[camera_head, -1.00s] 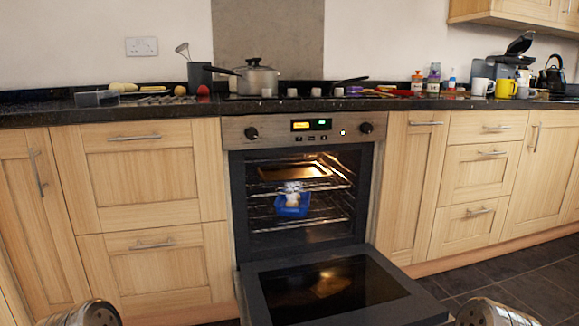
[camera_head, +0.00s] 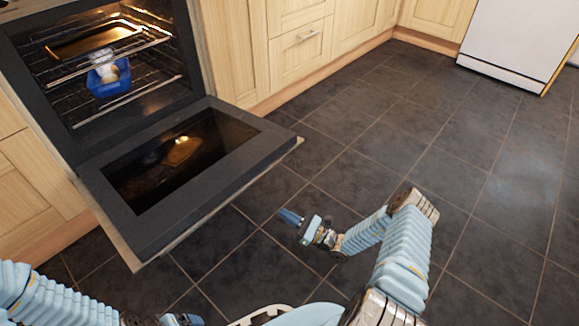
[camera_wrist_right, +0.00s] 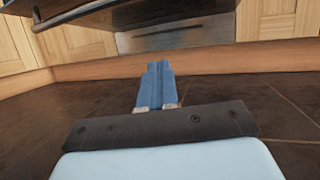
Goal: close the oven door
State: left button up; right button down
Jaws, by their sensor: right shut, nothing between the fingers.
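The oven door (camera_head: 255,155) hangs fully lowered, lying roughly level in front of the open oven (camera_head: 45,85). Its glass is dark with a warm reflection. My right gripper (camera_head: 287,215) is shut and empty, to the right of the door's outer corner and apart from it, over the floor. In the right wrist view its blue fingers (camera_wrist_right: 155,82) are together, and the underside of the door with a bar handle (camera_wrist_right: 80,12) shows at the upper left. My left gripper (camera_head: 180,320) is barely in view at the bottom edge; its fingers are not clear.
Inside the oven are wire racks, a lit tray (camera_head: 95,40) and a blue container (camera_head: 110,80) with something whitish in it. Wooden cabinets (camera_head: 300,40) run along the wall. The dark tiled floor (camera_head: 450,130) to the right is clear up to a white appliance (camera_head: 520,40).

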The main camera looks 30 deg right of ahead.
jog(key=d+m+t+h, duration=0.3)
jog(key=d+t+h, duration=0.15)
jog(key=d, duration=0.25)
pick_arm(q)
jog(key=shift+w+d+f+b, duration=0.2)
jog(key=shift+w+f+b, duration=0.15)
jog(key=shift+w+b, duration=0.05)
pick_arm(e)
jog(key=w+a+r, duration=0.2)
jog(key=w+r, duration=0.7)
jog(key=shift+w+a+m, duration=0.15)
jog(key=shift+w+m, duration=0.15)
jog(key=shift+w, duration=0.05)
jog(key=shift+h, duration=0.25)
